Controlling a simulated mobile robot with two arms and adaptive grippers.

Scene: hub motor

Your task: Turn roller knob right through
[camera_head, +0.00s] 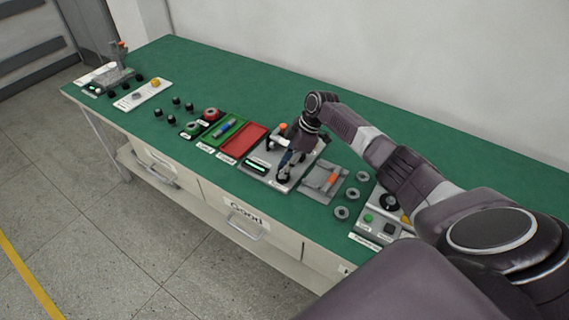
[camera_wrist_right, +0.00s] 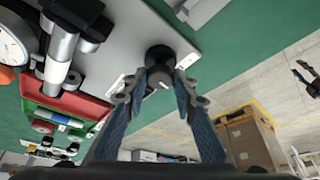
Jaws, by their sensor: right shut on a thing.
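The roller knob (camera_wrist_right: 160,60) is a dark round knob on a grey plate. In the right wrist view it sits between the fingertips of my right gripper (camera_wrist_right: 160,82), which is shut on it. In the head view my right gripper (camera_head: 286,168) reaches down onto the grey roller station (camera_head: 258,174) in the middle of the bench, and it hides the knob there. My left gripper is not in view.
The green bench top (camera_head: 330,118) carries a red tray (camera_head: 243,140) and a green tray (camera_head: 222,132) left of the station. A plate with an orange part (camera_head: 332,178), several grey rings (camera_head: 351,193) and a button box (camera_head: 378,222) lie to the right.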

